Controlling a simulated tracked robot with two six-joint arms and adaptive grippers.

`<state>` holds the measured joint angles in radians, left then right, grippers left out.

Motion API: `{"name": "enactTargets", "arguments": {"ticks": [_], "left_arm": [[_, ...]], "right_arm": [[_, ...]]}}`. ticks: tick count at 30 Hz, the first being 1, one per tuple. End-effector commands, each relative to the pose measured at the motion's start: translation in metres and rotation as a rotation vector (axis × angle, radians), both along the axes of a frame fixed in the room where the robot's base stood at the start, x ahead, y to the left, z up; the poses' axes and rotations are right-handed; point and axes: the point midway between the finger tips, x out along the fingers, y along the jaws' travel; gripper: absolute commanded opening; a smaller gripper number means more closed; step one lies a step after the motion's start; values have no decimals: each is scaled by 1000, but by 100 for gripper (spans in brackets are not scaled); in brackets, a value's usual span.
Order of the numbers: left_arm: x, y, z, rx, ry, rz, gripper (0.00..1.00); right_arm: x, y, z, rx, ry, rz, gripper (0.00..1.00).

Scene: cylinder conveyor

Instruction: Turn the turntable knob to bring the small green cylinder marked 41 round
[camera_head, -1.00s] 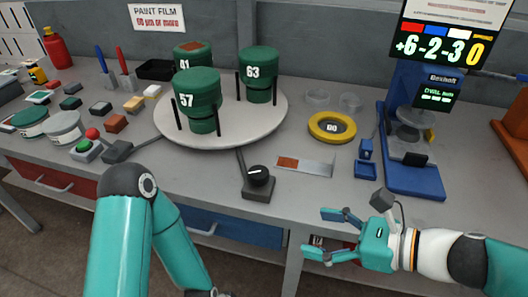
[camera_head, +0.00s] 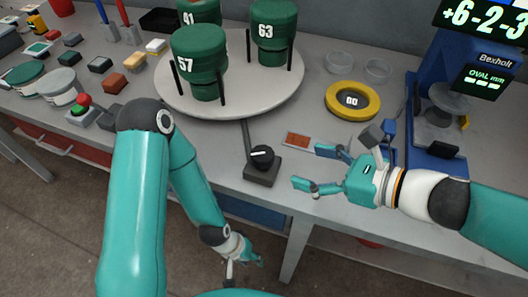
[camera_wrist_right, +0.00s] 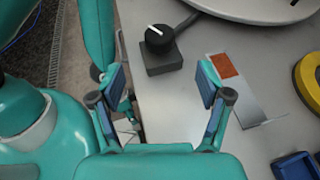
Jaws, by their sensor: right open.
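The turntable (camera_head: 245,106) carries three green cylinders. The one at the back left (camera_head: 188,15), partly cut off by the top edge, has a label that looks like 41. Cylinder 57 (camera_head: 198,60) is at the front and cylinder 63 (camera_head: 276,30) at the right. The black knob (camera_head: 263,154), with a white line, sits on a dark box at the table's front; it also shows in the right wrist view (camera_wrist_right: 158,38). My right gripper (camera_head: 312,168) is open and empty, right of the knob and apart from it. My left gripper (camera_head: 246,270) hangs low before the table, its fingers unclear.
A metal strip with an orange-brown patch (camera_head: 298,140) lies right of the knob. A yellow ring (camera_head: 371,110) and a blue gauge stand (camera_head: 437,163) are further right. A red and green button box (camera_head: 82,112) and several small blocks lie left.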

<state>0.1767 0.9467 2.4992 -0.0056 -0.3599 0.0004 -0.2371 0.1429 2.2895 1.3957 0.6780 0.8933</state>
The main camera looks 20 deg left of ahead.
Motion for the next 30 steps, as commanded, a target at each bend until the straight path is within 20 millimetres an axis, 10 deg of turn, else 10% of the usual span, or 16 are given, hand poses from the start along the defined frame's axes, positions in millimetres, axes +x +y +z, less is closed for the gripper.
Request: {"name": "enactTargets", "arguments": {"ticks": [15, 30], "left_arm": [[0, 0, -22, 0, -1, 0, 40], [0, 0, -24, 0, -1, 0, 40]], "right_arm": [[27, 92, -42, -1, 2, -1, 77], [33, 107, -48, -1, 1, -4, 77]]}}
